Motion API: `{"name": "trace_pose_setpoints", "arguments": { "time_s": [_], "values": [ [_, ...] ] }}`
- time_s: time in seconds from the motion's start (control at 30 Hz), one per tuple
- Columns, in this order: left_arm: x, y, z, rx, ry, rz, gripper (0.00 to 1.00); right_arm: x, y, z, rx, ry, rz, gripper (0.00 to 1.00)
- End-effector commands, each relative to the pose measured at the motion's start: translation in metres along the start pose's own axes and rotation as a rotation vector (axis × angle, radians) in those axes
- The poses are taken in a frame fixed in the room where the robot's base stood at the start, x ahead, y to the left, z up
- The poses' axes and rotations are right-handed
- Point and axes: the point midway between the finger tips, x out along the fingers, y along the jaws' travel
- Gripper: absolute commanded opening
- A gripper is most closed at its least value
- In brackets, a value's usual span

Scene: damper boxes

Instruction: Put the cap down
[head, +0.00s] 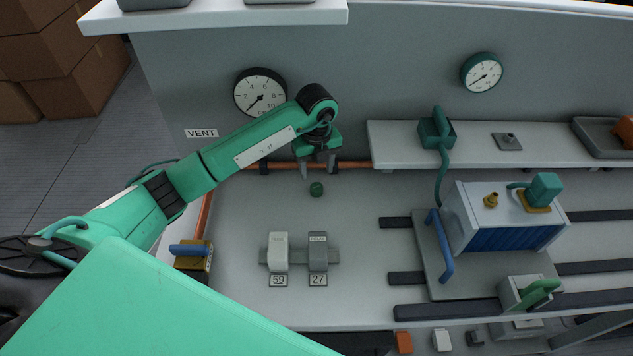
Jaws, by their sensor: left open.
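A small dark green cap (316,189) shows on the pale bench surface (360,215), left of the middle of the head view. My left gripper (317,171) points down just behind it, with its two grey fingers spread and nothing between them. The fingertips look apart from the cap; the exact height gap is hard to tell. A white and blue damper box (505,222) stands on a grey plate at the right, with a bare brass fitting (491,201) on top and a teal part on a yellow base (541,192). My right gripper is out of view.
Two switch modules marked 59 (278,251) and 27 (318,252) stand in front of the cap. A copper pipe (352,165) runs behind my gripper. A raised shelf (385,142) holds a teal tool (436,130). A blue-handled valve (192,256) is at left.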

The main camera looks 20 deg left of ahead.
Motion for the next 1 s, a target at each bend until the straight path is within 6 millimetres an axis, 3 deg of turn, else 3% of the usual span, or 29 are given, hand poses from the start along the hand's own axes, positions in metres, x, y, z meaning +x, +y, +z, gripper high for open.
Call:
{"name": "trace_pose_setpoints", "arguments": {
  "time_s": [0.2,0.33,1.0],
  "values": [
    [-0.037,0.000,0.001,0.000,-0.002,0.000,0.53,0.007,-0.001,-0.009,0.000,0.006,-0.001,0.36],
    [-0.048,0.000,0.000,0.000,0.000,0.000,0.53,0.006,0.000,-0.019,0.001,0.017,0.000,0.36],
    [-0.051,0.000,0.000,0.000,0.001,0.001,0.53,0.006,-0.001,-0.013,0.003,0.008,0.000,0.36]
  ]
}}
